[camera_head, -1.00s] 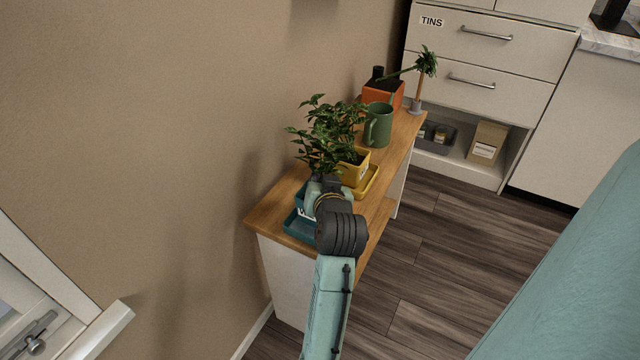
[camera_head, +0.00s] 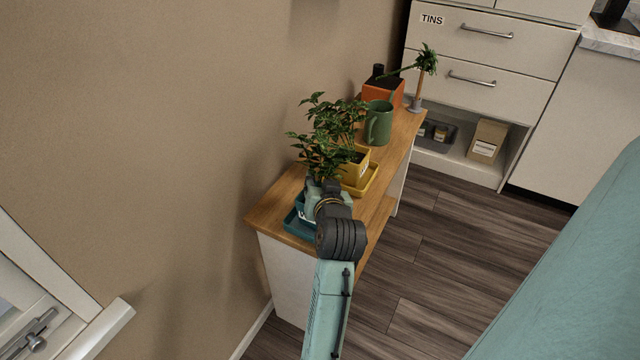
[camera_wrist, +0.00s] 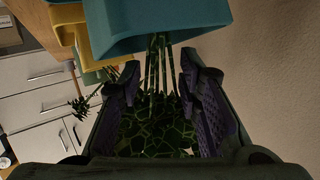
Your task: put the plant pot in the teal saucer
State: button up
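The teal saucer (camera_head: 290,226) lies on the front end of the wooden cabinet top. A leafy plant (camera_head: 322,150) rises above it. In the wrist view, which is upside down, a teal wall that looks like the plant pot (camera_wrist: 170,28) fills the top, with stems and leaves below it in the picture. My wrist hides most of the pot in the head view, so I cannot tell whether it rests fully in the saucer. My gripper (camera_wrist: 160,75) is open, its fingers apart on either side of the stems, close to the pot's rim.
Just behind are a yellow pot (camera_head: 356,171) with a plant and a yellow saucer (camera_head: 369,184). The wall is close on the left; open floor lies right.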

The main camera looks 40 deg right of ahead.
jog(key=shift+r, duration=0.15)
jog(key=p+v, duration=1)
jog(key=v, duration=0.2)
dwell(0.4)
